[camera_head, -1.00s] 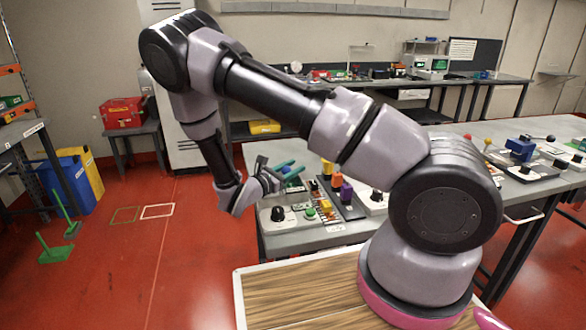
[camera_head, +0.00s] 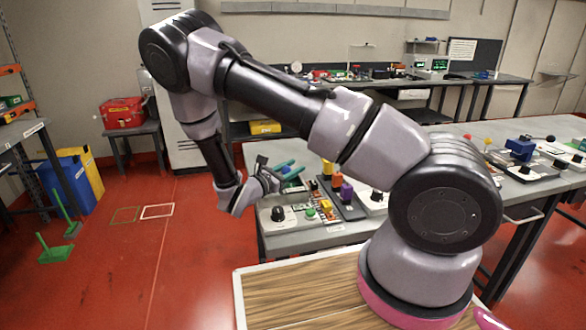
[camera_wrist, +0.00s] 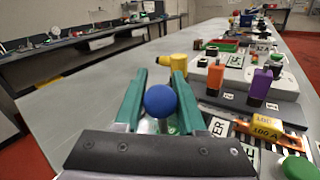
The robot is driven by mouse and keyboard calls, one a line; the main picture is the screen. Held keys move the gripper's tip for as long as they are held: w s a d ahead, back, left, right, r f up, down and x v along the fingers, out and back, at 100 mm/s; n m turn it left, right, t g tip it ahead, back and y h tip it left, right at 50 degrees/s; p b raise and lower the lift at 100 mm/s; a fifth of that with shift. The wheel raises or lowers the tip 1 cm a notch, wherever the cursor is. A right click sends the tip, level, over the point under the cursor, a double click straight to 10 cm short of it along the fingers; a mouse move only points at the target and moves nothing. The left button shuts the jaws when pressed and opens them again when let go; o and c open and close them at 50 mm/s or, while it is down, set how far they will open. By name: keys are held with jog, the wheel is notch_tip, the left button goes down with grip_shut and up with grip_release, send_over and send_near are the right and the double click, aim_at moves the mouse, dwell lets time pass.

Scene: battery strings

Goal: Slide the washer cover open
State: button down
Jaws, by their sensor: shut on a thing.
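My gripper (camera_head: 288,169) reaches over the near left end of the grey bench. In the wrist view its two green fingers (camera_wrist: 160,98) stand either side of a round blue knob (camera_wrist: 160,101) and are shut on it. A thin stem shows below the knob, with a greenish clear part (camera_wrist: 165,126) under it. I cannot tell how far the washer cover is slid. A white label (camera_wrist: 217,127) with the letters "ER" shows just right of the right finger, partly hidden.
A yellow fitting (camera_wrist: 174,62) stands just beyond the fingertips. On the right are an orange fuse block labelled 100 A (camera_wrist: 268,128), a purple-topped block (camera_wrist: 260,85), an orange block (camera_wrist: 215,76) and a green button (camera_wrist: 298,168). The bench left of the fingers is clear.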

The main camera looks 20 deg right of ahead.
jog(key=a, duration=0.8)
jog(key=shift+a, duration=0.1)
jog(key=c, duration=0.5)
grip_release()
jog(key=shift+a, duration=0.15)
jog(key=v, duration=1)
jog(key=shift+s+a, duration=0.25)
jog(key=shift+s, duration=0.05)
jog(key=shift+r, duration=0.1)
